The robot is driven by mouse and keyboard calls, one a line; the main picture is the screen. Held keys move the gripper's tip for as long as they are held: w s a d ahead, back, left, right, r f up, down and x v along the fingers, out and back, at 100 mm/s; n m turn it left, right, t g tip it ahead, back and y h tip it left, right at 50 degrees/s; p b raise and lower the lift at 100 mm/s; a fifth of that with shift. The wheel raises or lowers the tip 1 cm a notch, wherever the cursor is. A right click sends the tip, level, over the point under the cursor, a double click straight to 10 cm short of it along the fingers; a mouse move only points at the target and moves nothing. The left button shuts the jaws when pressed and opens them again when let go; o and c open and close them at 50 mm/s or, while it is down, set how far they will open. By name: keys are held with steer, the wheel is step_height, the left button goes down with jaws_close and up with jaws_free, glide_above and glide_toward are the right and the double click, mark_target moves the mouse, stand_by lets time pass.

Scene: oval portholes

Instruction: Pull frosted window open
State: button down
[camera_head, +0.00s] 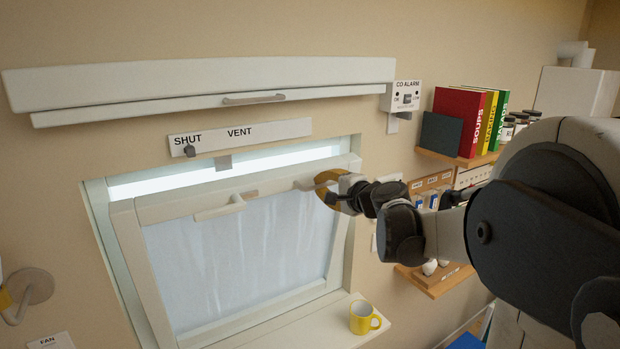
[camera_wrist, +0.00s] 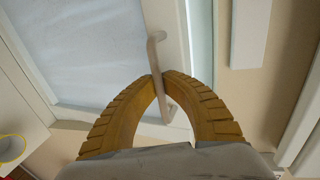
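The frosted window (camera_head: 240,250) is a white-framed pane in the wall. Its top edge leans out into the room, with a bright gap above it. My gripper (camera_head: 322,186) is at the upper right of its frame. In the wrist view my gripper's yellow fingers (camera_wrist: 162,77) close from both sides on a pale bar handle (camera_wrist: 156,50) on the window frame. The frosted pane (camera_wrist: 85,50) shows to the left there. A second pale fitting (camera_head: 220,208) sits on the top rail, left of my gripper.
A SHUT/VENT plate (camera_head: 270,131) with a dark knob is above the window, below a long white cover (camera_head: 200,82). A yellow mug (camera_head: 364,318) stands on the sill. Shelves with books (camera_head: 468,120) and jars are to the right.

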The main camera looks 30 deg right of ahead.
steer(key=shift+s+f, duration=0.15)
steer(key=shift+s, duration=0.15)
steer(key=c, duration=1.6)
jaws_free()
steer(key=shift+s, duration=0.1)
steer(key=shift+o, duration=0.5)
steer(key=shift+s+r, duration=0.2)
steer(key=shift+s, duration=0.05)
steer(key=v, duration=1.1)
steer(key=shift+s, duration=0.35)
